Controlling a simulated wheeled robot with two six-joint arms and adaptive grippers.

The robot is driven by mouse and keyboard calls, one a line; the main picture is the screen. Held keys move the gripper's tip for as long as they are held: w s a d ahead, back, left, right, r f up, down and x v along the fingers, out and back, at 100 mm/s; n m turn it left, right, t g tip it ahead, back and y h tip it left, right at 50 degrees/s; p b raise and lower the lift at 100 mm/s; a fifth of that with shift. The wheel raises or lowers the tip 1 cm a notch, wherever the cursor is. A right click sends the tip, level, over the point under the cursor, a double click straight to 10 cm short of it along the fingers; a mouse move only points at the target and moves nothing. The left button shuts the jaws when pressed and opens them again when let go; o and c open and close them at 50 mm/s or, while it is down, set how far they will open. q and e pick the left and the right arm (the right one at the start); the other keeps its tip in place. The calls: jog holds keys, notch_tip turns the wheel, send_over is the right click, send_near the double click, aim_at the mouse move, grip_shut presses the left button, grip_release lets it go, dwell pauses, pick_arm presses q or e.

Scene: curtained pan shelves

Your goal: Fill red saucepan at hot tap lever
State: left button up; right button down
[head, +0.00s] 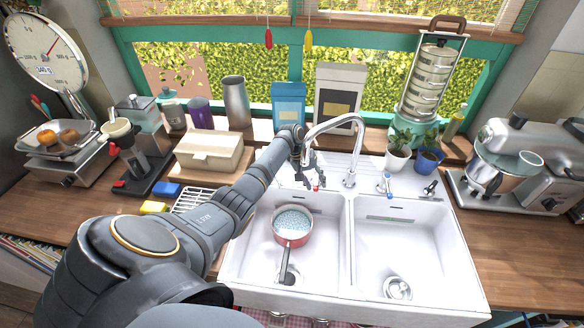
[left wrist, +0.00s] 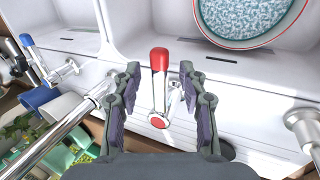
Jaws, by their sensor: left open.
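The red saucepan (head: 277,239) sits upright in the left sink basin, its dark handle pointing toward me. Pale blue, speckled, water-like contents show inside it; its rim also shows at the top right of the left wrist view (left wrist: 222,42). The red-tipped hot tap lever (left wrist: 158,62) stands behind the basin and is small in the head view (head: 318,188). My left gripper (left wrist: 160,70) is open, with one finger on each side of the lever and visible gaps. In the head view the left gripper (head: 312,180) is partly hidden by the tap. My right gripper is not in view.
The arched spout (head: 336,117) rises close to my left gripper. A blue-tipped lever (head: 388,184) stands to the right. The right basin (head: 405,245) is empty. Potted plants (head: 398,158), a cream box (head: 208,152) and tall containers line the back counter.

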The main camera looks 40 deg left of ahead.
pick_arm(q)
jog(key=shift+a+r, duration=0.1)
jog(key=shift+r, duration=0.15)
jog(key=v, duration=0.6)
jog(key=shift+s, duration=0.1)
dwell(0.3)
jog(key=shift+f, duration=0.1)
dwell(0.3)
